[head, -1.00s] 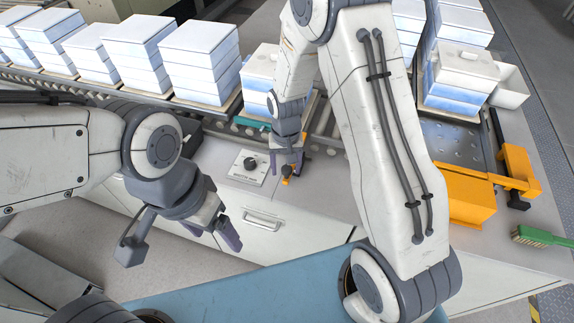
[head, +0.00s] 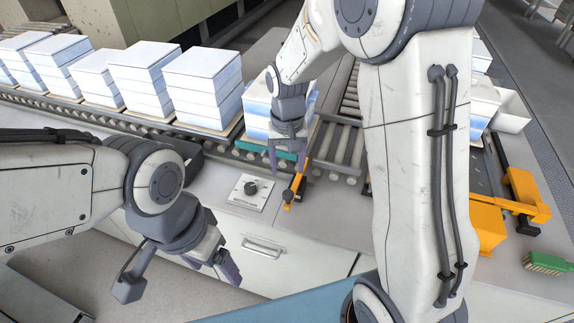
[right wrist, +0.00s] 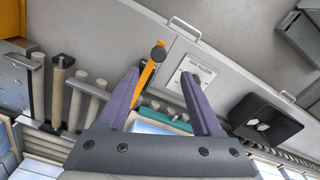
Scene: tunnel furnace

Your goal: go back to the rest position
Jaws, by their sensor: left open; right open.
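My left gripper (head: 228,266) hangs open and empty in front of the white cabinet at the lower left in the head view. My right gripper (head: 287,158) is above the conveyor edge, in front of a blue-white stack. In the right wrist view my right gripper (right wrist: 160,88) is open, its two purple fingers apart with nothing held. An orange lever (head: 295,186) with a dark knob stands on the counter just below it. The lever (right wrist: 147,76) also shows beyond the fingers in the right wrist view, apart from them.
A dial panel (head: 251,191) lies on the counter left of the lever. Blue-white stacks (head: 202,83) line the roller conveyor (head: 345,148) behind. An orange block (head: 487,228) and a green brush (head: 546,263) are at the right. The cabinet handle (head: 262,246) sticks out below.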

